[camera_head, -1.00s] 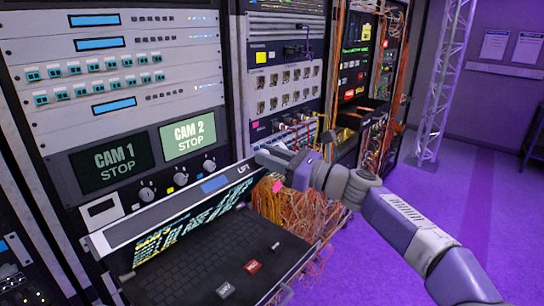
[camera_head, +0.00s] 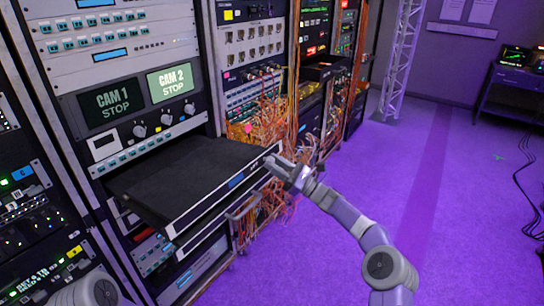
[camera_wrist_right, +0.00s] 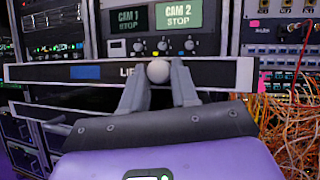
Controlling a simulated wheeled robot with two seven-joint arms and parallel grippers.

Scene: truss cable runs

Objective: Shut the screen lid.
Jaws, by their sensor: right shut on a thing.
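The screen lid (camera_head: 205,170) is folded down over its pulled-out keyboard drawer, dark back up, and looks about level. Its pale front edge, with a blue strip, faces out; it spans the right wrist view (camera_wrist_right: 50,74) with part of a "LIFT" label. The screen and keys are hidden. I cannot tell whether the lid touches the drawer all along. My right gripper (camera_head: 288,174) is at the right end of the front edge. In the right wrist view, its fingers (camera_wrist_right: 158,88) are closed around a pale round knob (camera_wrist_right: 157,71) at that edge. My left gripper is not in view.
The rack's CAM 1 and CAM 2 monitors (camera_head: 170,80) are above and behind the lid. Loose orange cables (camera_head: 262,125) hang just right of it. Purple floor (camera_head: 450,200) is open to the right, with a truss post (camera_head: 400,65) farther back.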

